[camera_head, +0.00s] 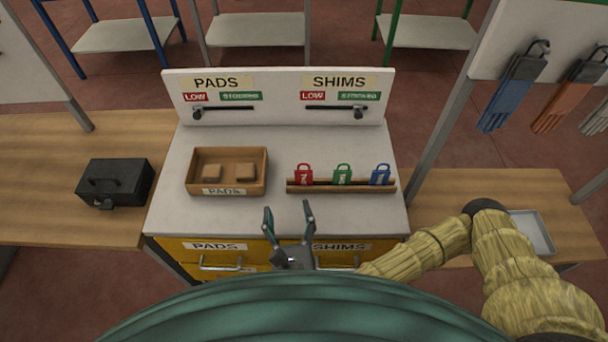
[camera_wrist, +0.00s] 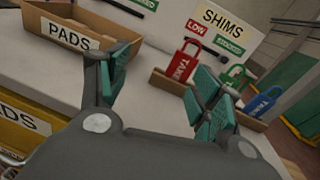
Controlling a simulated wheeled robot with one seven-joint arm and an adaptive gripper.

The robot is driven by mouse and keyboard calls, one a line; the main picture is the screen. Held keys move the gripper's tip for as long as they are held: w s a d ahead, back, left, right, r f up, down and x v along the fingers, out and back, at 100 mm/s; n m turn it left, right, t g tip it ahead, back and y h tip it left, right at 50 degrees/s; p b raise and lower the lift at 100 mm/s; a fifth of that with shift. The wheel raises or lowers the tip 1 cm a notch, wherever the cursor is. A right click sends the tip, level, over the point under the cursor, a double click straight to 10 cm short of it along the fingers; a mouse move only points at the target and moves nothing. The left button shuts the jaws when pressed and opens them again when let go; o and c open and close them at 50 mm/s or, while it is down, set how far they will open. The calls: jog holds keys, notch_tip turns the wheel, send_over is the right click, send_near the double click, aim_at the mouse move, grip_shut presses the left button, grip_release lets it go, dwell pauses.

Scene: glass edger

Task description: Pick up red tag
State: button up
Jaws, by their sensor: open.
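The red tag (camera_head: 303,174) stands upright in a wooden rack (camera_head: 343,188) on the grey worktop, leftmost of three tags. In the wrist view the red tag (camera_wrist: 181,63) shows beyond and between my open fingers, nearer the right one. A green tag (camera_head: 342,174) and a blue tag (camera_head: 380,174) stand to its right in the same rack. My gripper (camera_head: 288,216) is open and empty near the worktop's front edge, in front of the rack and a little left of the red tag, apart from it. In the wrist view the right finger partly covers the green tag (camera_wrist: 237,76).
A wooden tray (camera_head: 227,190) marked PADS holds two brown blocks left of the rack. A white sign board (camera_head: 278,97) with sliders stands behind. A black box (camera_head: 115,181) sits on the left bench. Bare worktop lies between my gripper and the rack.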

aim_at(304, 173)
jog(key=d+m+h, duration=0.1)
jog(key=w+d+r+m+h, duration=0.1)
jog(key=d+m, duration=0.1)
jog(key=shift+w, duration=0.15)
jog(key=shift+w+b, duration=1.15)
jog(key=shift+w, duration=1.55)
jog(key=shift+w+r, duration=0.1)
jog(key=shift+w, duration=0.35)
jog(key=shift+w+d+p, duration=0.2)
jog(key=shift+w+p, duration=0.45)
jog(key=shift+w, duration=1.5)
jog(key=shift+c, duration=0.4)
jog(key=c, duration=0.8)
